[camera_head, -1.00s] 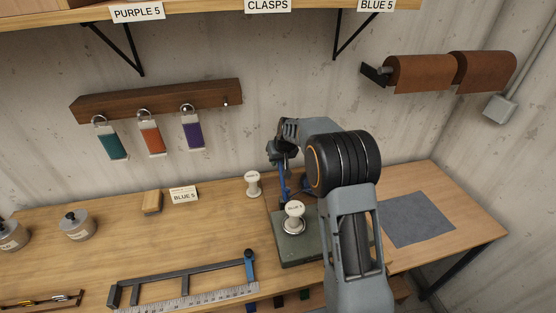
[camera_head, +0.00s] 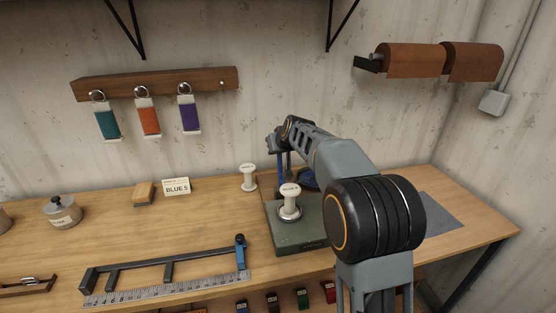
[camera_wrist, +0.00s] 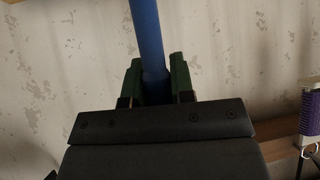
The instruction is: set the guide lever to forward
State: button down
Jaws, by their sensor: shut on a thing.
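A small machine with a dark green base (camera_head: 284,239) stands on the bench, right of the picture's middle. A blue upright bar, which looks like the guide lever (camera_head: 282,176), rises behind the spool at the base. My gripper (camera_wrist: 155,82) is shut on this blue bar (camera_wrist: 146,28) in the wrist view, with green fingers on both sides of it. In the head view my arm reaches over the base from the right, and its end hides the top of the bar. Which setting the lever is at cannot be told.
A white BLUE 5 spool (camera_head: 290,203) stands on the base, and another spool (camera_head: 248,177) stands left of it. A ruler guide frame (camera_head: 160,265) lies at the front. A wall rack (camera_head: 150,84) holds colored tags. A grey mat (camera_head: 440,210) lies at right.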

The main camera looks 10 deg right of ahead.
dwell(0.3)
jog(key=c, duration=1)
grip_release()
jog(key=b+v, duration=0.1)
jog(key=v, duration=1.3)
jog(key=shift+f, duration=0.1)
